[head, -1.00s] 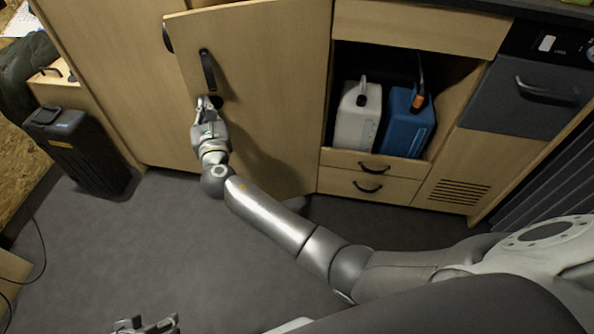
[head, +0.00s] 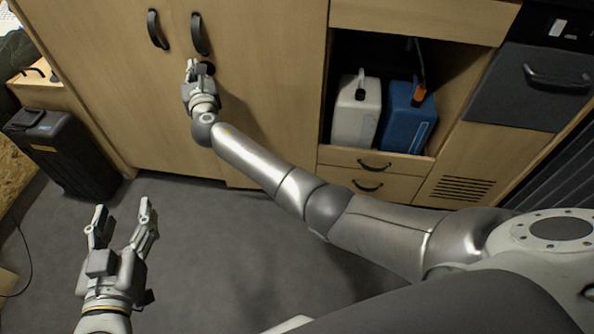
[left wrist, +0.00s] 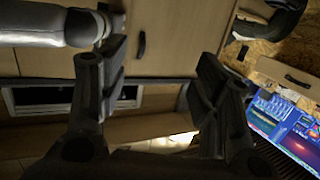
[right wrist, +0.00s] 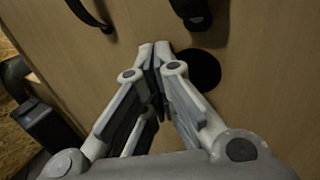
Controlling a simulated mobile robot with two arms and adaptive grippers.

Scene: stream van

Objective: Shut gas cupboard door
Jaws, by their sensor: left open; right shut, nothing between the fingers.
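The gas cupboard door (head: 265,90) is the wooden right-hand door, with a dark handle (head: 199,34) near its left edge. It looks flush or nearly flush with the door on its left; a small gap cannot be ruled out. My right gripper (head: 193,66) is shut and empty at the door's left part, below the handle. In the right wrist view, its tips (right wrist: 155,50) are by the door beside a round black disc (right wrist: 198,70); contact is unclear. My left gripper (head: 122,212) is open and empty above the floor, away from the door.
The left cupboard door (head: 110,80) has its own handle (head: 157,29). A black case (head: 65,150) stands on the floor at left. An open niche at right holds a white canister (head: 357,115) and a blue canister (head: 407,118), above two drawers. The grey floor (head: 200,260) in front is clear.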

